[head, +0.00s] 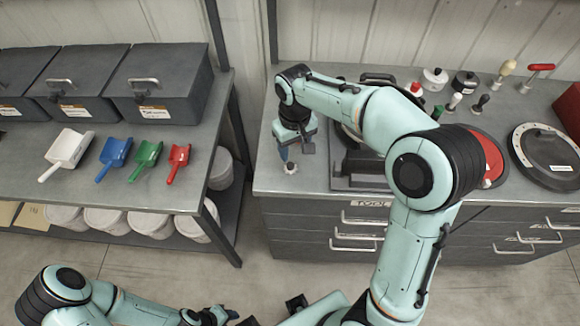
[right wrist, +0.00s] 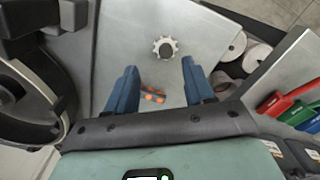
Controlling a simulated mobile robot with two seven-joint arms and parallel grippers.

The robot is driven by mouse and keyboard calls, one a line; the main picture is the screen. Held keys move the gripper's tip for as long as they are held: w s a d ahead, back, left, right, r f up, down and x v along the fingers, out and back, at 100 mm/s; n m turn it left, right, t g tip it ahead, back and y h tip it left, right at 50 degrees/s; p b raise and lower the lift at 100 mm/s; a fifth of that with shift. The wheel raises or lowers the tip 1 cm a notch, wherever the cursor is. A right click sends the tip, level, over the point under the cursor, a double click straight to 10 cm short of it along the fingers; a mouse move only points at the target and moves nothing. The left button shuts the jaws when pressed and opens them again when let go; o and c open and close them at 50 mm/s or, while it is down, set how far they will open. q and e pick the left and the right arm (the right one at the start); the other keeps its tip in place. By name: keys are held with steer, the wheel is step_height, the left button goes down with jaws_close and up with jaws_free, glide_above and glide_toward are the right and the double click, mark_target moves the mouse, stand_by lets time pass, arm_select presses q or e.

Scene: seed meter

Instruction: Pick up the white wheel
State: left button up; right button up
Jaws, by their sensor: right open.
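The white wheel (head: 290,168) is small and toothed with a dark hub. It lies on the grey bench top near its left front corner. In the right wrist view the wheel (right wrist: 165,47) shows whole, lying beyond the fingertips and roughly in line with the gap between them. My right gripper (head: 284,152) is open and empty, with blue fingers pointing down just above the wheel; it also shows in the right wrist view (right wrist: 158,68). My left gripper (head: 218,316) is at the bottom edge, partly cut off, and its jaws are unclear.
A dark machine (head: 357,180) stands right of the wheel, partly hidden by my right arm. Several knobs and stamps, a red disc (head: 490,160) and a round dark lid (head: 548,150) are farther right. The left bench holds coloured scoops (head: 147,155) and grey bins (head: 160,85).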

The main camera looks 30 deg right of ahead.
mark_target(291, 165)
steer(key=shift+w+f, duration=0.15)
steer(key=shift+f, duration=0.65)
steer(key=f, duration=0.5)
steer(key=shift+a+f, duration=0.1)
steer(key=shift+a, duration=0.3)
steer(key=c, duration=0.7)
